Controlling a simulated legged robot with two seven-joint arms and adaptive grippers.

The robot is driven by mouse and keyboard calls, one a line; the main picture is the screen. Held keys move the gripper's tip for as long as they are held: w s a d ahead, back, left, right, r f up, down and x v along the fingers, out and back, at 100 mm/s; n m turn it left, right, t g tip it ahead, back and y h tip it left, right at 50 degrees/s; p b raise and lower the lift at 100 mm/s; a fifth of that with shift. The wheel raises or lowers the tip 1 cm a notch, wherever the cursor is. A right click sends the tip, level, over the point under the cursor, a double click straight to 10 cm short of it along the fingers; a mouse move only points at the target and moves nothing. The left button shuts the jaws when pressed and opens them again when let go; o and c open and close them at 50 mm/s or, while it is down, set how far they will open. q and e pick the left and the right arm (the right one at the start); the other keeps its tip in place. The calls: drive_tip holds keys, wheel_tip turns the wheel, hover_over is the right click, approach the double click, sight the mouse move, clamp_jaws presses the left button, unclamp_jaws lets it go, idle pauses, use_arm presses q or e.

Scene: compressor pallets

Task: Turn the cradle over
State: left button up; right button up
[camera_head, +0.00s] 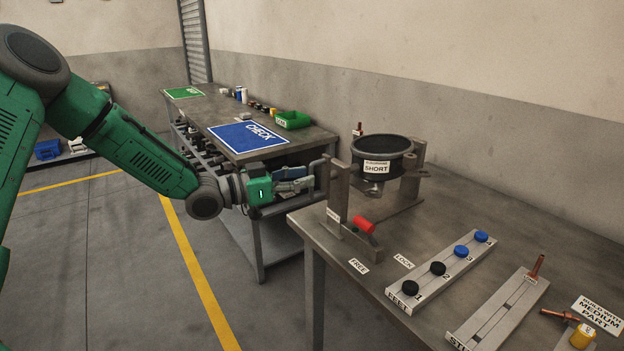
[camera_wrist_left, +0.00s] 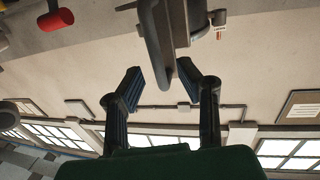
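The cradle (camera_head: 384,160) is a dark round ring with a SHORT label, held between two grey posts on the near table. A grey handle (camera_head: 322,172) sticks out from its left post; the handle also shows in the left wrist view (camera_wrist_left: 152,45). A red-gripped lever (camera_head: 364,225) sits at the post's foot near the FREE and LOCK labels; its red end shows in the left wrist view (camera_wrist_left: 56,19). My left gripper (camera_head: 306,178) is at the handle. In the left wrist view its fingers (camera_wrist_left: 160,78) are apart, with the handle between them and gaps visible. My right gripper is not in view.
A rail (camera_head: 440,273) with black and blue knobs and another grey rail (camera_head: 499,312) lie on the near table. A yellow-capped part (camera_head: 582,336) is at the right edge. Behind stands a table with a blue CHECK mat (camera_head: 247,136) and a green bin (camera_head: 292,120).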

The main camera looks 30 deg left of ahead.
use_arm(q)
drive_tip(key=shift+x, duration=1.15)
clamp_jaws()
drive_tip(key=shift+w, duration=0.1)
